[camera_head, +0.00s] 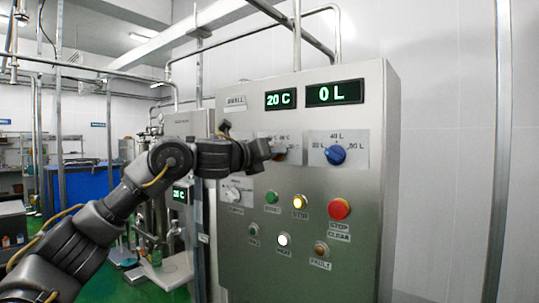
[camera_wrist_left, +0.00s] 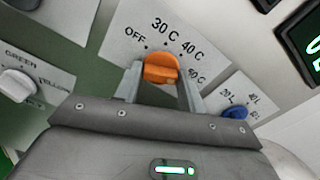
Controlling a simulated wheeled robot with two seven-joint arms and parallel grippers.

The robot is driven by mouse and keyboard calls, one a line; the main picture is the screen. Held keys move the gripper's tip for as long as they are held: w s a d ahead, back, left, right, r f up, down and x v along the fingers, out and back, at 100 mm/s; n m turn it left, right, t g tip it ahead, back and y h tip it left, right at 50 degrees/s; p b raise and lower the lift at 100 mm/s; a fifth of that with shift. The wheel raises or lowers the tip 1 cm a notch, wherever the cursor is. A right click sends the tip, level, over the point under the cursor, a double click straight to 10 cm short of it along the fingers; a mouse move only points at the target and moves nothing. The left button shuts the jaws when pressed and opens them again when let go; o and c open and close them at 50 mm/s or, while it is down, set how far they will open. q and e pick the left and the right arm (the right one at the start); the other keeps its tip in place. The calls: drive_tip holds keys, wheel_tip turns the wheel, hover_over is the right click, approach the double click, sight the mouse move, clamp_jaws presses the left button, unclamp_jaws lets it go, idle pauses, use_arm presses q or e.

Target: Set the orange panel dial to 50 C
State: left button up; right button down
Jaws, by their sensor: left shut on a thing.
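The orange dial (camera_wrist_left: 160,68) sits on a plate marked OFF, 30 C, 40 C and a partly hidden label that looks like 50 C. My left gripper (camera_wrist_left: 162,84) is shut on the dial, with one finger on each side of it. I cannot tell clearly which mark the dial points to. In the head view my left gripper (camera_head: 268,150) reaches the panel from the left and covers most of the dial. The temperature display (camera_head: 280,99) reads 20 C. My right gripper is not in view.
A blue dial (camera_head: 335,155) with litre marks is right of the orange one. A white selector knob (camera_head: 232,193) is lower left. Several buttons and lamps sit below, among them a red stop button (camera_head: 340,208). The volume display (camera_head: 334,92) reads 0 L.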

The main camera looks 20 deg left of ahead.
use_arm(q)
drive_tip(key=o, duration=0.7)
drive_tip(key=shift+r, duration=0.15)
drive_tip(key=shift+o, duration=1.1)
drive_tip(key=shift+w, duration=0.2)
drive_tip(key=b+v, duration=0.4)
drive_tip(key=v, duration=0.7)
drive_tip(key=shift+b, duration=0.35)
drive_tip(key=shift+w+d+f, duration=0.1)
drive_tip(key=shift+d+f, duration=0.05)
drive_tip(key=shift+f, duration=0.1)
